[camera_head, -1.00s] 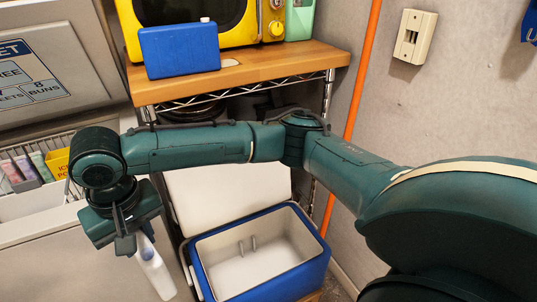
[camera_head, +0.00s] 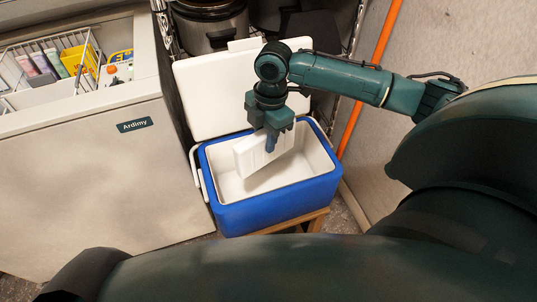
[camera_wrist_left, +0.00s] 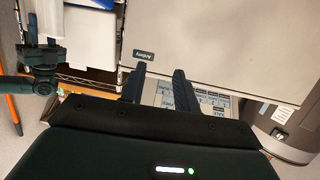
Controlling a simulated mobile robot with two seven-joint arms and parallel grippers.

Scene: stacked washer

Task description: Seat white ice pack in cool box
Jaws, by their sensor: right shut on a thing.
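The white ice pack (camera_head: 256,154) is tilted in my right gripper (camera_head: 271,143), over the open cool box. Its lower part appears within the box's opening; I cannot tell whether it touches the floor or walls. The cool box (camera_head: 275,207) is blue with a white inside, and its white lid (camera_head: 205,100) stands open at the back. The right gripper is shut on the pack; it also shows at the left of the left wrist view (camera_wrist_left: 38,50). My left gripper (camera_wrist_left: 160,70) is open and empty in the left wrist view, apart from the box.
A white chest freezer (camera_head: 95,175) with a wire basket of packets stands left of the box. A pot (camera_head: 212,25) sits on the rack behind. An orange pole (camera_head: 370,75) and the wall close off the right. The box rests on a wooden stand (camera_head: 300,222).

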